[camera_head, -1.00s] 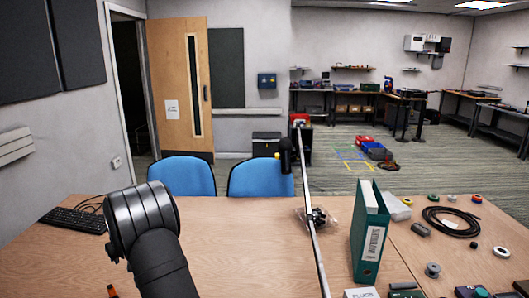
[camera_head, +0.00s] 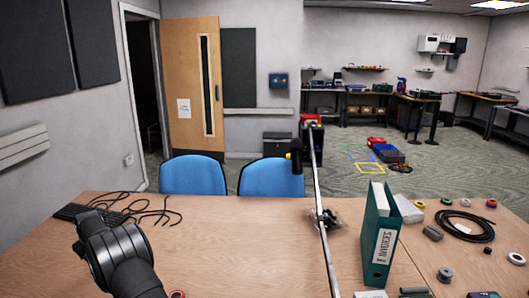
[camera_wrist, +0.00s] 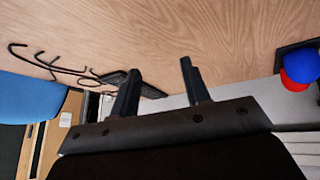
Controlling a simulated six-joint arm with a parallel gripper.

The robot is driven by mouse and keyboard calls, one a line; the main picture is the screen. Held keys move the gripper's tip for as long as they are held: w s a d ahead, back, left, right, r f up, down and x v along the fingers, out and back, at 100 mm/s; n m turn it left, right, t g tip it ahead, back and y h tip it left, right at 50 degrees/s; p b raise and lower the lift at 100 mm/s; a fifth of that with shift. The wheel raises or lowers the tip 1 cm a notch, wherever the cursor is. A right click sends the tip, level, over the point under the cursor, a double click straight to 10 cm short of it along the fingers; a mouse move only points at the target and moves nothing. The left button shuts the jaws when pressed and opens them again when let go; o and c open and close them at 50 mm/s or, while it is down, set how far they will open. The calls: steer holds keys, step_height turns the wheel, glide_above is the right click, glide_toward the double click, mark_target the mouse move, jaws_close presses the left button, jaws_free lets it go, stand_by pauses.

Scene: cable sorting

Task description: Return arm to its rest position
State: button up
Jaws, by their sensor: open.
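My gripper (camera_wrist: 158,82) shows in the wrist view with its two dark fingers spread apart and nothing between them. It points toward the wooden table top (camera_wrist: 200,30). Black cables (camera_wrist: 45,65) and a dark keyboard (camera_wrist: 120,78) lie beyond the fingers. In the head view my dark arm (camera_head: 115,255) is at the lower left, over the near left part of the table (camera_head: 230,250). The gripper itself cannot be made out in that view. The loose cables (camera_head: 150,210) lie beside the keyboard (camera_head: 78,212) at the table's far left.
A green binder (camera_head: 378,245) stands upright on the right. A coiled black cable (camera_head: 460,225), tape rolls and small parts lie right of it. A thin pole (camera_head: 318,190) rises mid-table. Blue chairs (camera_head: 270,178) stand behind. The table's middle left is clear.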

steer(key=shift+s+a+f, duration=0.25)
steer(key=shift+a+f, duration=0.15)
steer(key=shift+a, duration=0.25)
steer(key=shift+s+a+f, duration=0.25)
steer(key=shift+a+f, duration=0.15)
steer(key=shift+a, duration=0.2)
